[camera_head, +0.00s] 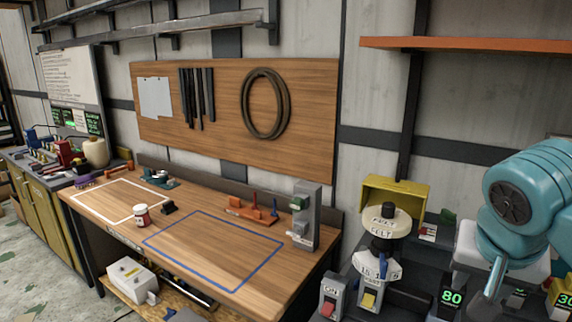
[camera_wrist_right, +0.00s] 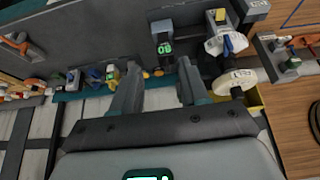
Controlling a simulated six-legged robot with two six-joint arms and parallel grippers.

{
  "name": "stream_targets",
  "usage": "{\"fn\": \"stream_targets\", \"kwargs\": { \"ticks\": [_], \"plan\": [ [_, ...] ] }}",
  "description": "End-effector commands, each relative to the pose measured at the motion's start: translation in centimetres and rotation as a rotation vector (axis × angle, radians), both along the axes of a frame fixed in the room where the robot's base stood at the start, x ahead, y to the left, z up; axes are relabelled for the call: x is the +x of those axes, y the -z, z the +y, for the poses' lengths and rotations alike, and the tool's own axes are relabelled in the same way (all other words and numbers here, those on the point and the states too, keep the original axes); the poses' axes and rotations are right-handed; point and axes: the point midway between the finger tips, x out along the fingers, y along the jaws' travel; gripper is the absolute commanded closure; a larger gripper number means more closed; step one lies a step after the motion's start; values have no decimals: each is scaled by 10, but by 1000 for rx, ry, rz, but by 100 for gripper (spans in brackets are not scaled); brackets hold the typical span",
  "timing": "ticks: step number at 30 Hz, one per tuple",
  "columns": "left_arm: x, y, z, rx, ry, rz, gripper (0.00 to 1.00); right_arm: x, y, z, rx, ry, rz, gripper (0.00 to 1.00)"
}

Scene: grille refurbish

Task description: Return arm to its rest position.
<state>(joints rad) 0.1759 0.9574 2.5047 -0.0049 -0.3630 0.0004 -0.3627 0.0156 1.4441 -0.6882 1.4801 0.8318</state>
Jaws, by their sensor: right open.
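My right arm (camera_head: 525,195), teal with a dark round joint cap, comes in at the right edge of the head view, above the machines beside the bench. My right gripper (camera_wrist_right: 158,70) shows in the right wrist view with its two grey fingers apart and nothing between them. Beyond the fingers is a dark unit with a green display (camera_wrist_right: 164,48). My left gripper is in neither view.
The wooden bench (camera_head: 190,226) bears a white outline, a blue outline, a red-labelled jar (camera_head: 141,215) and a grey upright device (camera_head: 305,215). A felt wheel machine (camera_head: 383,222) stands right of it. An orange shelf (camera_head: 470,44) is above. The blue-outlined area is clear.

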Motion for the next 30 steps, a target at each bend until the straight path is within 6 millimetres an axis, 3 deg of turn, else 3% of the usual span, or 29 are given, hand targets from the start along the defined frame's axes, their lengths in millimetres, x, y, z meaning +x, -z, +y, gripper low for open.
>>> {"fn": "stream_targets", "kwargs": {
  "ticks": [11,17,19,23,27,30],
  "plan": [
    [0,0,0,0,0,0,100,51,102,43,30,-222,104,56],
    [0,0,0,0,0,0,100,64,187,74,96,-361,176,56],
    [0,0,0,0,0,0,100,63,232,88,140,-417,210,56],
    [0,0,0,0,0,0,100,41,334,116,263,-509,273,56],
    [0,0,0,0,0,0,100,-13,435,140,406,-536,312,56],
    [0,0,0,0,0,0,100,-62,487,149,474,-511,326,56]
  ]
}}
